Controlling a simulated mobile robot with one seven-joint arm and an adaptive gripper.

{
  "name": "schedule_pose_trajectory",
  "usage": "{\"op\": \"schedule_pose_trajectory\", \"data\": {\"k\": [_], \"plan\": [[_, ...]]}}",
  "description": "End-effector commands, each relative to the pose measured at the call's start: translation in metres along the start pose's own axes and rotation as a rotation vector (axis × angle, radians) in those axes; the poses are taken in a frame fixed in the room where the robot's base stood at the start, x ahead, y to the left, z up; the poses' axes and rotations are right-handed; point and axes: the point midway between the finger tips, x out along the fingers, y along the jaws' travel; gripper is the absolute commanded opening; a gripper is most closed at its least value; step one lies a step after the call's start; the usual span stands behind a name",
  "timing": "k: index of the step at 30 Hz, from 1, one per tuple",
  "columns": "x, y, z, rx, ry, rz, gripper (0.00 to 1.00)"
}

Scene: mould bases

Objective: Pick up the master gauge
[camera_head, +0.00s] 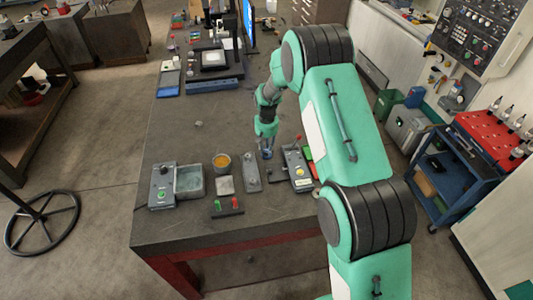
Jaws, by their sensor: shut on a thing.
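My gripper (266,153) points down at the table, between a long grey plate and a grey control box. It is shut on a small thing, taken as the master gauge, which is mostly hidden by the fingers. Its shape is too small to make out, and I cannot tell whether it touches the table. My green arm reaches in from the right and covers part of the table's right side.
The table's left-middle is mostly clear.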

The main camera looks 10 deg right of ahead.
Motion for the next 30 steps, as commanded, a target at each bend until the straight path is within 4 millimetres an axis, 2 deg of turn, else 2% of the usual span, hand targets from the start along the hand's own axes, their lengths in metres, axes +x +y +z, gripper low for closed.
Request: {"op": "schedule_pose_trajectory", "data": {"k": [11, 17, 21, 30], "plan": [[-0.004, 0.0, -0.001, 0.0, 0.001, 0.0, 0.0], [-0.019, 0.0, -0.001, 0.0, 0.003, 0.0, 0.0], [-0.04, 0.0, -0.001, 0.0, 0.004, 0.001, 0.0], [-0.04, -0.007, 0.045, 0.0, 0.0, 0.0, 0.0]]}}
